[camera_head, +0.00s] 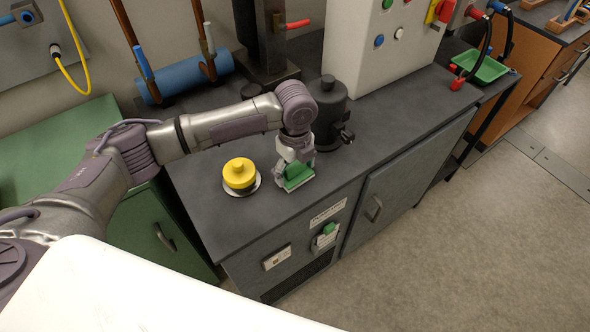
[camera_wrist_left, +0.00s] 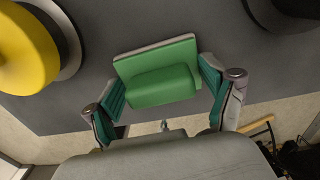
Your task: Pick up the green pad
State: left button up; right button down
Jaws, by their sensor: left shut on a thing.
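The green pad (camera_head: 298,178) is a green block on a flat green plate with a pale edge, near the front edge of the dark bench top. My left gripper (camera_head: 295,163) is over it from above and shut on it. In the left wrist view the pad (camera_wrist_left: 160,72) sits between the two teal-padded fingers of my left gripper (camera_wrist_left: 162,88), one on each side of it. I cannot tell whether the pad touches the bench or is slightly raised. My right gripper is not in view.
A yellow knobbed weight (camera_head: 240,173) on a pale disc stands close to the left of the pad. A black cylinder (camera_head: 328,108) stands behind it to the right. A white control box (camera_head: 375,50) and a blue roll (camera_head: 190,77) are farther back. Bench top (camera_head: 400,120) to the right is clear.

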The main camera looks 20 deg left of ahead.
aim_at(295, 164)
pick_arm(q)
jog(key=shift+w+r, duration=0.1)
jog(key=shift+r, duration=0.5)
notch_tip(295, 164, up, 3)
jog(key=shift+f+b, duration=0.1)
jog(key=shift+b, duration=0.45)
jog(key=s+d+r+b, duration=0.1)
jog(key=s+d+r, duration=0.5)
jog(key=d, duration=0.3)
jog(key=shift+s+d+r, duration=0.35)
jog(key=shift+r, duration=0.15)
